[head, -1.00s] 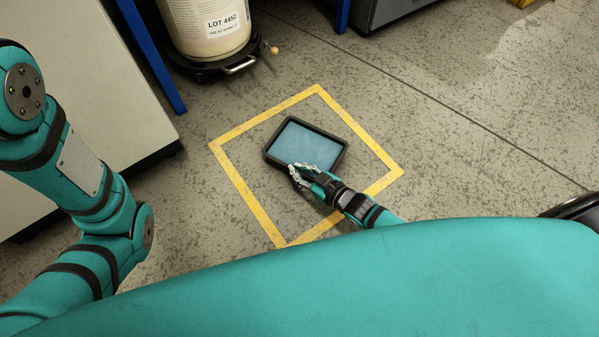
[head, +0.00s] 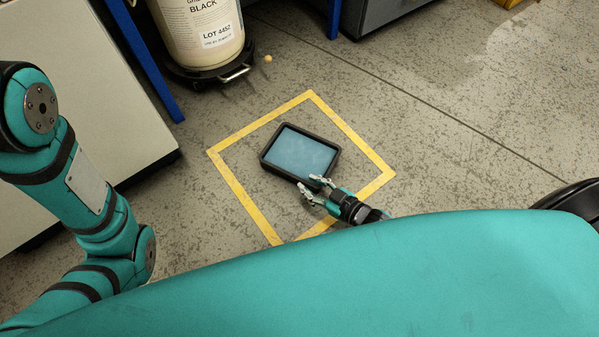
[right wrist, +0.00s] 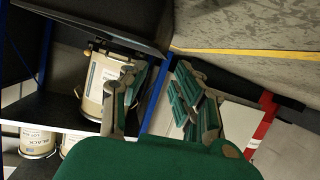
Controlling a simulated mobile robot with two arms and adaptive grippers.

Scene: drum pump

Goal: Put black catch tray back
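The black catch tray (head: 333,162), with a blue surface inside its dark rim, appears to lie flat on the floor inside the yellow taped square (head: 235,191). My right gripper (head: 308,184) is open at the tray's near edge, its fingertips close to the rim; I cannot tell whether they touch it. In the right wrist view its two fingers (right wrist: 155,92) stand apart with nothing held between them. A dark slab that looks like the tray (right wrist: 95,24) crosses the top left there. My left gripper is out of view; only my left arm's links show.
A cream drum (head: 190,30) stands on a black base with a metal handle (head: 236,73) beyond the square. A small tan knob (head: 268,58) is beside it. A blue post (head: 148,62) and pale cabinet (head: 75,90) are at left. Floor right of the square is clear.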

